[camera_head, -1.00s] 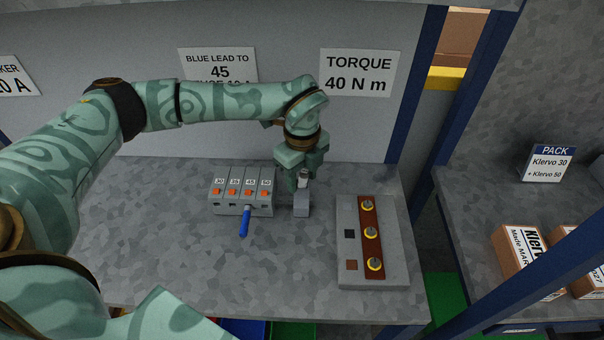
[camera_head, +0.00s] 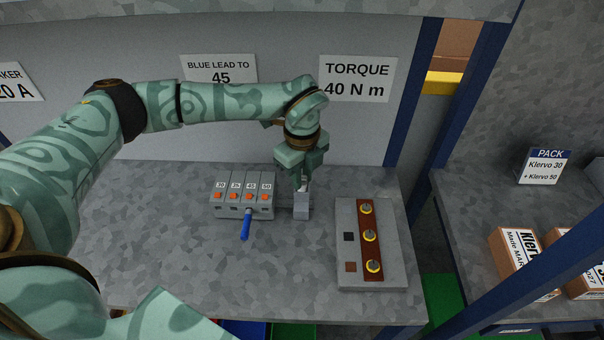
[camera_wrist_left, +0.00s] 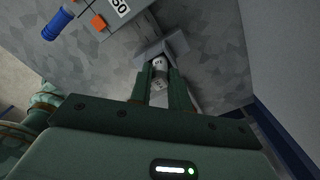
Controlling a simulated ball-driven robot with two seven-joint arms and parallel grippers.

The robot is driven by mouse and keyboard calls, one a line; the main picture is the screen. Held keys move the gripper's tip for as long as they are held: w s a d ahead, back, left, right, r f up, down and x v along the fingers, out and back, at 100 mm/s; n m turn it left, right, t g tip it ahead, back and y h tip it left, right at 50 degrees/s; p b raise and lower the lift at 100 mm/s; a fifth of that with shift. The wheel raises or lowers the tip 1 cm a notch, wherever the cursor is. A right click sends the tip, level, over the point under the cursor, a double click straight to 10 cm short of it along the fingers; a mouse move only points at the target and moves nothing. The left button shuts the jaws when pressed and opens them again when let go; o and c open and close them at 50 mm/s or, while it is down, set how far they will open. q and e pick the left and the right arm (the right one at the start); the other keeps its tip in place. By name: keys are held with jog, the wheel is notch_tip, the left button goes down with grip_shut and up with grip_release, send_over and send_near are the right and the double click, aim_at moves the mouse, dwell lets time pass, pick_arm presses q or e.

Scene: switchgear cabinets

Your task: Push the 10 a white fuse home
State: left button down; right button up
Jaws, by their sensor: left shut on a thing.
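The white fuse (camera_wrist_left: 159,68) is a small pale cylinder between the fingertips of my left gripper (camera_wrist_left: 158,88) in the left wrist view. My left gripper also shows in the head view (camera_head: 301,183), pointing down and shut on the fuse. The fuse's lower end is at the grey fuse holder (camera_head: 301,207), a small block on the bench. Whether it is fully seated I cannot tell. The fuse's rating is too small to read. My right gripper is not in view.
Left of the holder stands a terminal block (camera_head: 243,206) with orange buttons and a blue lead (camera_head: 245,225). Right of it lies a grey plate with a brown busbar (camera_head: 371,240) and several yellow-ringed studs. Signs (camera_head: 357,79) hang behind. Bench front is clear.

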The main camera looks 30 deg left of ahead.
pick_arm(q)
jog(key=shift+f, duration=0.4)
dwell(0.5)
jog(key=c, duration=1.2)
grip_release()
jog(key=shift+c, duration=0.2)
notch_tip(320, 180, up, 12)
jog(key=p, duration=0.1)
jog(key=shift+p, duration=0.4)
